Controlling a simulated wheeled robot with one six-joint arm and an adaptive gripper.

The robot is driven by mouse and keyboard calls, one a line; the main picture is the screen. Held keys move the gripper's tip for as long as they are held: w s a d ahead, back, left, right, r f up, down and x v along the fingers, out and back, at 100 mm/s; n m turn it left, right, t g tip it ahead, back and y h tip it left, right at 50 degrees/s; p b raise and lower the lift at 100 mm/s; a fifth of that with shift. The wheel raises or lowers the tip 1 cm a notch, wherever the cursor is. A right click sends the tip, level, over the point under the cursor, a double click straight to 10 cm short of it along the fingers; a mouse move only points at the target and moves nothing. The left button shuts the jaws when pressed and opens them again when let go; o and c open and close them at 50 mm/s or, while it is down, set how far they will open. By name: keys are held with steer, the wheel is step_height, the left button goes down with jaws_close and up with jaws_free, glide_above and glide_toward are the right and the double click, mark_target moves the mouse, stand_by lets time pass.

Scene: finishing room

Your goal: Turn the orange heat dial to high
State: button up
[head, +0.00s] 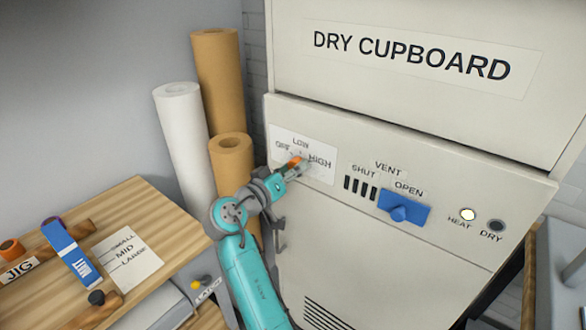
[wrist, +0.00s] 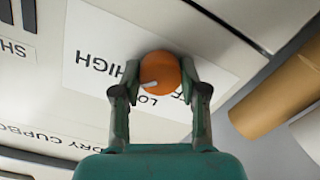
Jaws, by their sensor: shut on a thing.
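The orange heat dial (head: 295,162) is on a white label plate (head: 321,176) marked OFF, LOW and HIGH, on the front of the dry cupboard. My gripper (wrist: 160,80) is shut on the dial, with a finger on each side of it. In the wrist view, which shows the lettering upside down, the dial (wrist: 160,70) has a white pointer mark toward the lower left, between LOW and HIGH. The fingers cover part of the lettering. The HEAT lamp (head: 468,214) is lit.
A blue vent handle (head: 403,207) is right of the dial, near OPEN. The DRY lamp (head: 495,226) is dark. Cardboard rolls (head: 218,70) and a white roll (head: 183,130) stand left of the cupboard. A wooden bench (head: 140,200) with a jig is at the left.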

steer(key=shift+f+m, duration=0.1)
steer(key=shift+m, duration=1.4)
steer(key=o, duration=1.1)
steer(key=shift+o, duration=0.2)
steer(key=v, duration=1.2)
steer(key=shift+f, duration=0.1)
